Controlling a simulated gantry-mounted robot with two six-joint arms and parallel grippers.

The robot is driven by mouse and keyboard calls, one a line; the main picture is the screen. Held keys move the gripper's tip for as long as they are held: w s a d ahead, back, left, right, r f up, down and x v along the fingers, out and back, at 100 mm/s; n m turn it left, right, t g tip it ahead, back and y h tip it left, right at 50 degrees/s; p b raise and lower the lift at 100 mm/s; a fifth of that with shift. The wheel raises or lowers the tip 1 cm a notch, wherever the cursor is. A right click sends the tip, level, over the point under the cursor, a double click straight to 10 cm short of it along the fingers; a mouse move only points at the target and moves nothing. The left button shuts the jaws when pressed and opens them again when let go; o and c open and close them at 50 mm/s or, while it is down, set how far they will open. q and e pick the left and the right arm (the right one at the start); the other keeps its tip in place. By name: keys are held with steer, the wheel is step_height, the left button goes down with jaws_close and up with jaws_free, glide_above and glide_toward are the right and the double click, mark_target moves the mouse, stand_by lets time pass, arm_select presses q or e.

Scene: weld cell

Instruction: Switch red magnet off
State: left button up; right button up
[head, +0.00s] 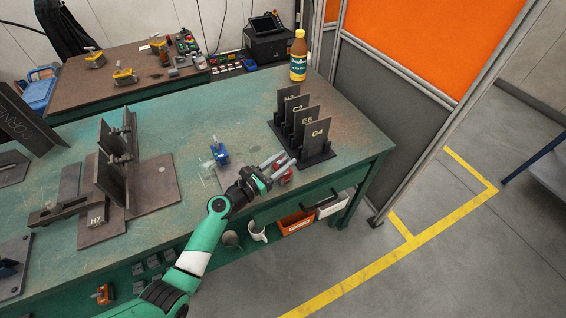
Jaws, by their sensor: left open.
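The red magnet (286,176) sits on the green table near its front edge, partly hidden behind my left gripper. My left gripper (282,160) is open, and its fingers are over or just beside the red magnet. I cannot tell whether they touch it. The magnet's switch cannot be made out. A blue magnet (220,155) stands on the table to the left of the gripper. My right gripper is not in view.
A black rack (318,156) with several upright labelled plates stands just behind and right of the gripper. A yellow bottle (298,60) is at the back. Steel plates in a fixture (155,185) stand at left. The table middle is mostly clear.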

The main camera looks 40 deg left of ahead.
arm_select(q)
jaws_close()
steer(key=h+b, duration=0.1)
steer(key=m+h, duration=0.1)
steer(key=shift+a+f+m+h+b, duration=0.15)
steer(key=shift+f+m+h+b, duration=0.05)
steer(key=shift+m+h+b, duration=0.15)
steer(key=shift+m+g+h+b, duration=0.3)
steer(key=shift+m+h, duration=0.05)
steer(key=shift+h, duration=0.2)
steer(key=shift+r+m+h, duration=0.15)
steer(key=shift+m+h, duration=0.15)
steer(key=shift+h, duration=0.1)
jaws_free()
